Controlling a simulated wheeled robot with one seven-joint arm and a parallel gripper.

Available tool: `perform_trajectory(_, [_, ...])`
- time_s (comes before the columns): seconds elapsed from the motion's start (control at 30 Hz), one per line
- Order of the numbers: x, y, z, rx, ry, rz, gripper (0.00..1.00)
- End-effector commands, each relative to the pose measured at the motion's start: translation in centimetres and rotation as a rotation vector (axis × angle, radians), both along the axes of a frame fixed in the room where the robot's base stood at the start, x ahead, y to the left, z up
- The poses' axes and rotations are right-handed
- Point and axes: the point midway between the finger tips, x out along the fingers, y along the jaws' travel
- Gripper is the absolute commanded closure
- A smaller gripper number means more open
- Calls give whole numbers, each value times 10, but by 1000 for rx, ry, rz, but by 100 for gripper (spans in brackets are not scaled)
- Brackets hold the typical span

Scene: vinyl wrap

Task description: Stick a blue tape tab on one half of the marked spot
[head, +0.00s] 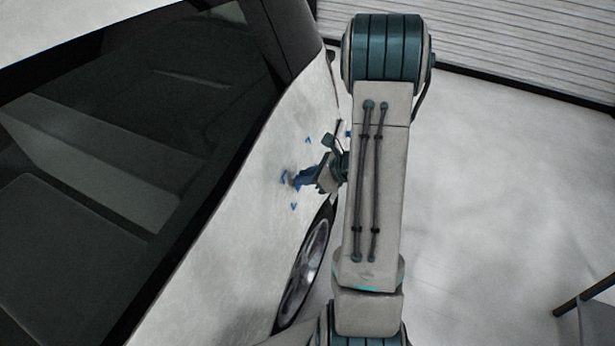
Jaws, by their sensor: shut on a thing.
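My gripper (298,180) is at the side panel of a white car (235,215), above and a little left of the wheel. It is shut on a small blue piece that looks like the tape tab (287,177). The tab is at or very close to the panel; I cannot tell whether it touches. Small blue marks on the panel, one above (308,140) and one below (293,206) the gripper, lie around the marked spot. The gripper and tab hide part of the spot.
The car's dark side window (130,150) fills the left. The wheel (304,270) is below the gripper. My arm crosses the middle of the view and hides some of the car's side. Pale floor (500,200) lies open at right, with a dark rail (585,295) at lower right.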

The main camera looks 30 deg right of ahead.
Motion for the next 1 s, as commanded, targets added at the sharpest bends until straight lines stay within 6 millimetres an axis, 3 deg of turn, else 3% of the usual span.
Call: perform_trajectory(1.0, [6,5,-2,-1,-1,1,100])
